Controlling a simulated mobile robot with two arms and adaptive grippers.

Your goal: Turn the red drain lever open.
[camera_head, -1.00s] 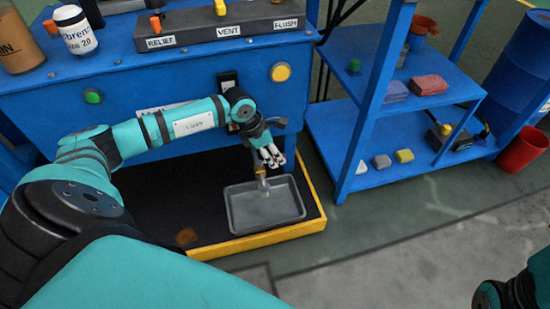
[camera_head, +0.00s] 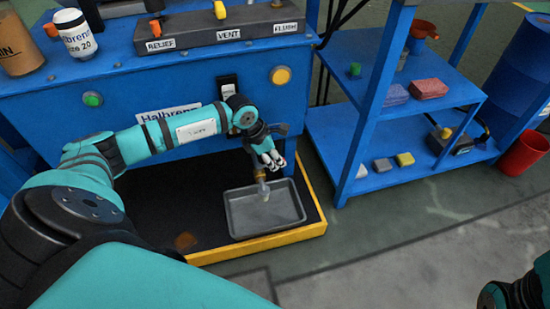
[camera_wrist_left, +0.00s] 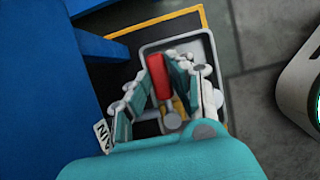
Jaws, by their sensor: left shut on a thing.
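The red drain lever (camera_wrist_left: 158,76) shows in the left wrist view between the two fingers of my left gripper (camera_wrist_left: 165,85). The gripper is shut on it, and the lever's tip points up in that view. A brass valve part (camera_wrist_left: 180,107) shows close to the lever's base. In the head view my left gripper (camera_head: 270,160) is at the front of the blue bench, above the brass drain tap (camera_head: 260,175). The fingers hide the lever there. A grey tray (camera_head: 237,222) lies below the tap's spout. My right gripper's fingers are out of view.
The blue bench (camera_head: 130,75) carries a panel labelled RELIEF, VENT and FLUSH (camera_head: 228,28). A blue shelf (camera_head: 400,175) with small blocks stands to the right. A yellow-edged dark platform (camera_head: 270,243) holds the tray. Open floor (camera_head: 430,230) lies at the lower right.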

